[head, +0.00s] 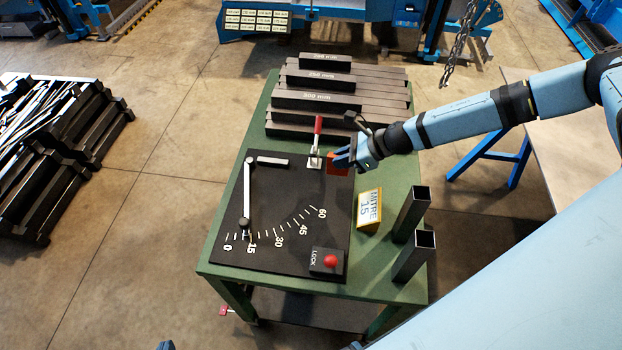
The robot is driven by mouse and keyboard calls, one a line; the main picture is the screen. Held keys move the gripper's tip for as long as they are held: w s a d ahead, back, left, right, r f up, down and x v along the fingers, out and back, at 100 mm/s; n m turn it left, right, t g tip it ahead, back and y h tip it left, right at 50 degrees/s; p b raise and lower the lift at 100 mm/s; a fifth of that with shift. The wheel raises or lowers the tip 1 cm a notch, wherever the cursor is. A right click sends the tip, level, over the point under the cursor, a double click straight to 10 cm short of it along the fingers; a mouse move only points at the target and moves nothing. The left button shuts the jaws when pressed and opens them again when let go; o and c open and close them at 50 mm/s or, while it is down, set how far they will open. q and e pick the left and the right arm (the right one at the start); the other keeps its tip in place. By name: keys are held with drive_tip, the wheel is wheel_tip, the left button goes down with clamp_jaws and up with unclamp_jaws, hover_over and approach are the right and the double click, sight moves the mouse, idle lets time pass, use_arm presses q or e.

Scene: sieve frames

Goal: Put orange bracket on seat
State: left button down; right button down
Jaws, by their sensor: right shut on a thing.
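The orange bracket (335,168) is at the upper right corner of a black plate (290,190) on the green table. My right gripper (345,158) is shut on it, with the arm reaching in from the right. The fingers hide part of the bracket, and I cannot tell whether it touches the plate. A red-handled clamp (317,138) on a pale base stands just left of the bracket. No part is clearly marked as the seat. Only a small blue tip of my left gripper (165,345) shows at the bottom edge.
The green table (235,180) holds stacked dark bars (335,100) behind the plate. On its right are a yellow MITRE 15 sign (369,210) and two upright square tubes (412,214). A red LOCK button (330,261) and a pale pivoting arm (247,190) are on the plate.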

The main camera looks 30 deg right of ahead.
sight(328, 173)
wheel_tip(328, 173, down, 8)
drive_tip(key=shift+r+b, duration=0.1)
drive_tip(key=shift+b, duration=0.35)
drive_tip(key=a, duration=0.1)
drive_tip(key=w+a, duration=0.1)
drive_tip(key=w+a+p, duration=0.1)
drive_tip(key=shift+w+r, duration=0.25)
drive_tip(key=shift+w+a, duration=0.4)
drive_tip(key=shift+a, duration=0.15)
drive_tip(key=shift+w+a+f+p, duration=0.2)
drive_tip(key=shift+w+a+p, duration=0.15)
drive_tip(key=shift+a, duration=0.25)
drive_tip(key=shift+w+a+f+p, duration=0.2)
drive_tip(key=shift+w+a+p, duration=0.05)
drive_tip(key=shift+w+a, duration=0.25)
drive_tip(key=shift+f, duration=0.2)
drive_tip(key=shift+s, duration=0.1)
